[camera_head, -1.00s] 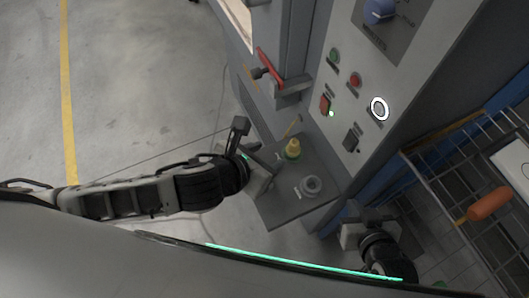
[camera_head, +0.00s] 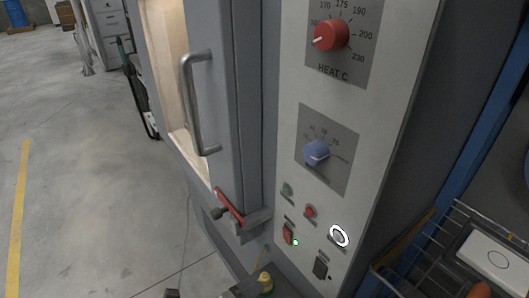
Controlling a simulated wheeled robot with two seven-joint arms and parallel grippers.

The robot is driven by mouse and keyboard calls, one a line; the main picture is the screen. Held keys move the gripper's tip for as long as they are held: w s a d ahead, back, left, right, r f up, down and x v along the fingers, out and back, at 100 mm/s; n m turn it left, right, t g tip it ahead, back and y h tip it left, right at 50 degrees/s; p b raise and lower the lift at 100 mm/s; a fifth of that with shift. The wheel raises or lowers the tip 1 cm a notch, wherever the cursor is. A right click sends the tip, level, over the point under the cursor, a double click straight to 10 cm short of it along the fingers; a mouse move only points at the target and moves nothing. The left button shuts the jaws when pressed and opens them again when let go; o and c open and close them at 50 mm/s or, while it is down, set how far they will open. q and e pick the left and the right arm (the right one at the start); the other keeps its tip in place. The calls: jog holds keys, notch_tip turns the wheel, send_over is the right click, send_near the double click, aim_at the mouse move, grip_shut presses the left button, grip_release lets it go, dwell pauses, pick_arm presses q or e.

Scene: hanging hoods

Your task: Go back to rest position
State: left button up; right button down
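Only a small dark piece, which looks like a tip of my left gripper (camera_head: 172,293), shows at the bottom edge of the head view. It lies left of the machine's small shelf, and the rest of that gripper is cut off, so its opening is hidden. My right gripper is out of the picture. The grey machine's control panel (camera_head: 285,130) fills the middle, with a red heat knob (camera_head: 331,35), a blue knob (camera_head: 317,153) and a white-ringed button (camera_head: 339,236).
A door with a metal handle (camera_head: 195,105) and a red latch lever (camera_head: 229,206) stand left of the panel. A yellow-topped bottle (camera_head: 265,281) is below. A wire cart (camera_head: 440,255) holding a white box (camera_head: 497,258) is at right. Open floor lies left.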

pick_arm(q)
jog(key=s+a+f+n+y, duration=0.1)
jog(key=a+f+n, duration=0.3)
jog(key=n, duration=0.8)
jog(key=s+a+f+n+t+y, duration=0.1)
jog(key=s+a+f+n+y, duration=0.1)
jog(key=a+n, duration=0.5)
notch_tip(320, 180, down, 2)
jog(key=s+n, duration=0.1)
jog(key=n, duration=0.5)
jog(key=shift+s+a+n, duration=0.2)
jog(key=shift+s+n, duration=0.1)
jog(key=shift+s, duration=0.1)
